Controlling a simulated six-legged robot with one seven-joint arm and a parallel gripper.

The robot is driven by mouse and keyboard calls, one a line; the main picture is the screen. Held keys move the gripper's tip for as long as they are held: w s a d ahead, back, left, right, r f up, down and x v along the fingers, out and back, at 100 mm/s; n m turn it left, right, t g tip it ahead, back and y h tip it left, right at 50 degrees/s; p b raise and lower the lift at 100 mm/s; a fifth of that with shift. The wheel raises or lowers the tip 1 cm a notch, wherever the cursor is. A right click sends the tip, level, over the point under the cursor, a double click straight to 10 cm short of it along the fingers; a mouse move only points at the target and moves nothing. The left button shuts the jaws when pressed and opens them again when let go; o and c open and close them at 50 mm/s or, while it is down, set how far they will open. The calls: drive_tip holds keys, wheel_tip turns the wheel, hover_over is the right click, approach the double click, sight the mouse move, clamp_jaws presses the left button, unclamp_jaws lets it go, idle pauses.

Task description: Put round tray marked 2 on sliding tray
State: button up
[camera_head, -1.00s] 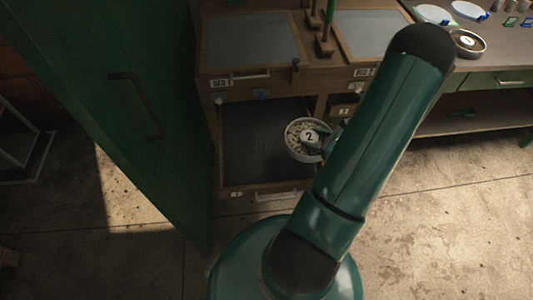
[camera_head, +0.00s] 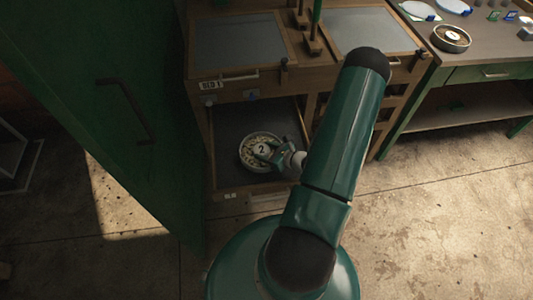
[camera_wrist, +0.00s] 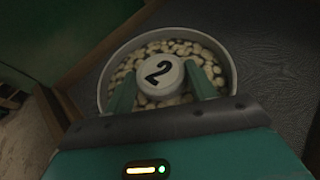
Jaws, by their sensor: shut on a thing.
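The round tray marked 2 (camera_head: 245,158) is a pale round pan full of light beans, with a white knob marked 2 (camera_head: 262,150) at its middle. It also shows in the wrist view (camera_wrist: 232,78). My gripper (camera_head: 270,155) is shut on the knob, with a green finger on each side of it in the wrist view (camera_wrist: 162,92). The tray is over the dark surface of the sliding tray (camera_head: 228,122), which is pulled out below the wooden bench. I cannot tell whether the round tray touches that surface.
A large green door panel (camera_head: 100,120) with a dark handle stands to the left. The wooden bench (camera_head: 240,40) with grey panels rises behind. A table at right holds another round tray (camera_head: 450,38). The sliding tray has a front edge with a handle.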

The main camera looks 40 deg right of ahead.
drive_tip(key=shift+f, duration=0.85)
drive_tip(key=shift+f, duration=0.15)
drive_tip(key=o, duration=1.2)
